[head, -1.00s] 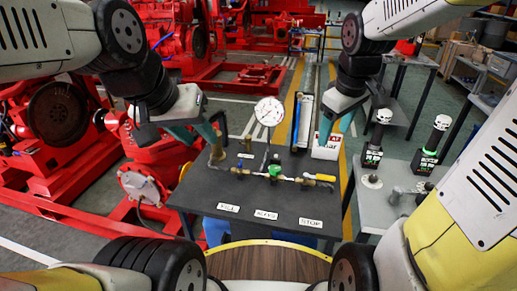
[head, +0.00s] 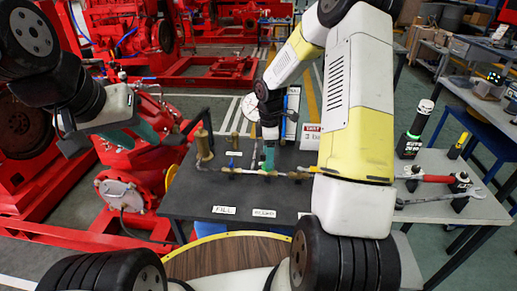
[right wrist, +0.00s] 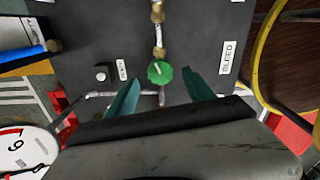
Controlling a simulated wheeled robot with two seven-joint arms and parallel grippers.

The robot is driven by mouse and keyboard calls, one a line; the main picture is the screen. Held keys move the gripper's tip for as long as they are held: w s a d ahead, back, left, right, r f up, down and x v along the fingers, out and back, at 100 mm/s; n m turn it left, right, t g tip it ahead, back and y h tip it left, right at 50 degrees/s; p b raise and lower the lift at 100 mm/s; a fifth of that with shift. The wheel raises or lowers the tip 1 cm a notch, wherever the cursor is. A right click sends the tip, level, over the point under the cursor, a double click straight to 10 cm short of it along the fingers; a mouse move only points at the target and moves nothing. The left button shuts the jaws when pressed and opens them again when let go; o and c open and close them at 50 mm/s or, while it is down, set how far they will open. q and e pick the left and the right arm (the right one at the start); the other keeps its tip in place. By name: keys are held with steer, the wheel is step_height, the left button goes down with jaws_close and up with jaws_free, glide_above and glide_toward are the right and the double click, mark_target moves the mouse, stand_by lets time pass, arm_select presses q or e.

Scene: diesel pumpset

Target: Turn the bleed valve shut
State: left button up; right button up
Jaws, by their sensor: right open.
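The bleed valve is a round green knob (right wrist: 160,72) with a pale mark across it, on a pipe fitting beside the BLEED label (right wrist: 227,57). My right gripper (right wrist: 160,92) is open, one teal finger on each side of the knob, with visible gaps between. The knob sits just past the fingertips. In the head view my right gripper (head: 268,158) points down over the pipe run and hides most of the knob. My left gripper (head: 135,135) is off to the left, above the red machinery, away from the valve. Its finger gap is unclear.
A dark bench (head: 190,195) carries the pipework, a brass fitting (head: 203,145) and a FILL label (head: 223,210). A gauge (right wrist: 22,150) stands close to my right gripper. My right arm hides the bench's right end. A grey bench (head: 440,210) at right holds tools.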

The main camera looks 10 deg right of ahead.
steer(key=shift+f, duration=1.7)
steer(key=shift+c, duration=0.2)
jaws_close()
